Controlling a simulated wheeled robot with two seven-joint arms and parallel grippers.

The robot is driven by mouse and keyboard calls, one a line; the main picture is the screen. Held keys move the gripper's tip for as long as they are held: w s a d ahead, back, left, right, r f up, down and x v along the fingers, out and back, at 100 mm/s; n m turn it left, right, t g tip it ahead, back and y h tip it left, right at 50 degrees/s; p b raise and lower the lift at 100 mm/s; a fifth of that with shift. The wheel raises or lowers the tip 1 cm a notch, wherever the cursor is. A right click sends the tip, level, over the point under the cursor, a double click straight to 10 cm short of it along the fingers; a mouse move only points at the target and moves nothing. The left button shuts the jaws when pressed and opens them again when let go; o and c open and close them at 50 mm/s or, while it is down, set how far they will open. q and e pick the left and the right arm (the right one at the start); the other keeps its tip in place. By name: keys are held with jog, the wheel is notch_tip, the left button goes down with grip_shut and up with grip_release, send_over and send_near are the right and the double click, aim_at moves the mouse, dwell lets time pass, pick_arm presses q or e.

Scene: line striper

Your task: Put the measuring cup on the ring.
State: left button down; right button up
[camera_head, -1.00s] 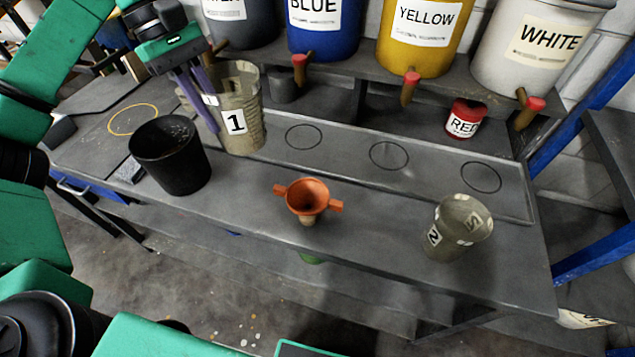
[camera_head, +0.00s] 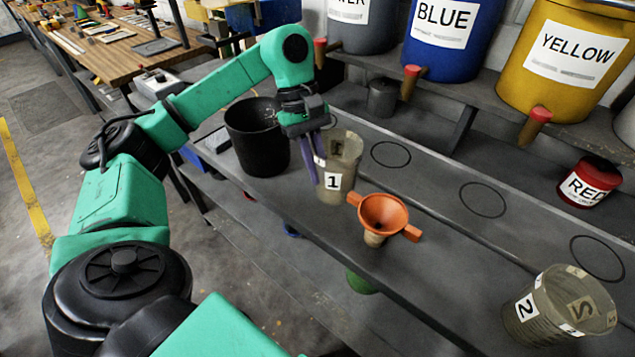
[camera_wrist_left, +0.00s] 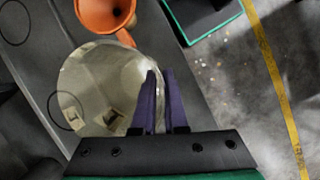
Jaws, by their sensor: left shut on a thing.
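The grey-green translucent measuring cup marked 1 (camera_head: 346,178) is between the black bucket and the orange funnel. My left gripper (camera_head: 317,165) is shut on its wall, with a purple finger running down its near side. In the left wrist view, the purple fingers (camera_wrist_left: 161,100) grip the edge of the cup (camera_wrist_left: 100,75), which looks empty inside. I cannot tell whether its base touches the bench. Black outlined rings (camera_head: 391,154) lie on the bench strip behind and right of it; two show in the left wrist view (camera_wrist_left: 65,110). A second cup, marked 2 (camera_head: 535,318), stands at lower right. My right gripper is out of view.
The black bucket (camera_head: 255,145) stands left of the held cup. The orange funnel (camera_head: 383,212) is close on its right, near the bench's front edge. A red can (camera_head: 588,185) and blue (camera_head: 443,40) and yellow (camera_head: 563,60) barrels with taps stand behind. The visible rings are empty.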

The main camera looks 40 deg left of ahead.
aim_at(321, 194)
pick_arm(q)
notch_tip(321, 194, down, 4)
jog(key=shift+w+f, duration=0.1)
jog(key=shift+w, duration=0.05)
jog(key=c, duration=0.9)
grip_release()
jog(key=shift+c, duration=0.2)
